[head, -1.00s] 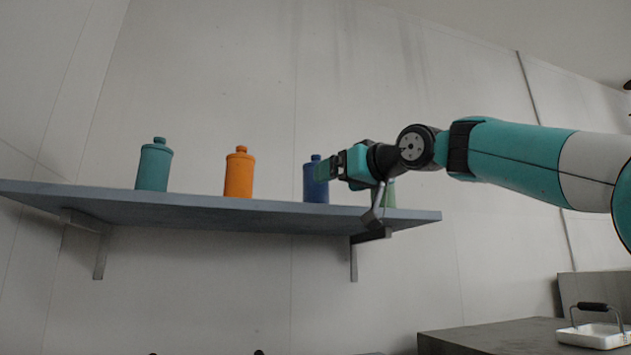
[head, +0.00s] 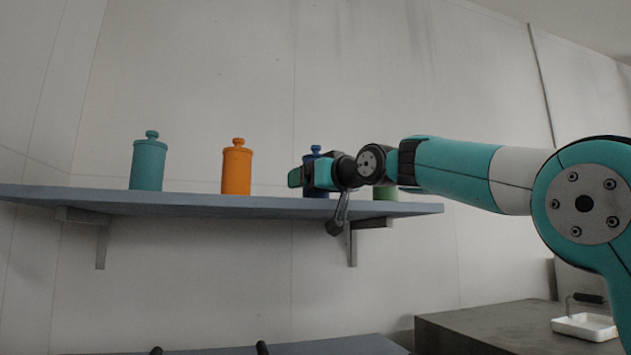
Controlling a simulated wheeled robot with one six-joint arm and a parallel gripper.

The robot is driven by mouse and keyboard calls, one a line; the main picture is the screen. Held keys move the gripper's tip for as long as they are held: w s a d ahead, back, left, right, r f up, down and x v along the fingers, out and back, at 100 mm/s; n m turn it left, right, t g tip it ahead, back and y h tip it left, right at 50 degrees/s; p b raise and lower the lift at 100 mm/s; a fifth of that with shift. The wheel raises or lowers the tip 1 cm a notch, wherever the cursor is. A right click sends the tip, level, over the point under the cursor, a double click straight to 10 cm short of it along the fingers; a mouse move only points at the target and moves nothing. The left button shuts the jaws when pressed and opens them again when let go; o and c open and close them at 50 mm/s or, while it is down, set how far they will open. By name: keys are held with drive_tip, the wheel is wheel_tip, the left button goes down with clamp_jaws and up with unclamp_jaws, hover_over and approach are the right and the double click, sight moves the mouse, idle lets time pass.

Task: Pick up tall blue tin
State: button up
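The tall blue tin (head: 316,152) stands upright on the wall shelf. Its knob shows above my gripper and a strip of its lower body shows below; the middle is hidden. My gripper (head: 296,177) is in front of the tin in the picture, pointing left, with its fingertips just left of the tin's outline. I cannot tell whether it touches the tin, or how far apart the fingers are, as they overlap in this view.
The blue-grey shelf (head: 200,202) also bears a teal tin (head: 148,163), an orange tin (head: 237,170) and a green tin (head: 385,194) mostly hidden behind my arm. A dark counter (head: 480,325) with a white tray (head: 585,327) is at lower right. Shelf space between orange and blue is clear.

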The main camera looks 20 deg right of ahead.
drive_tip(key=c, duration=1)
drive_tip(key=shift+r, duration=0.1)
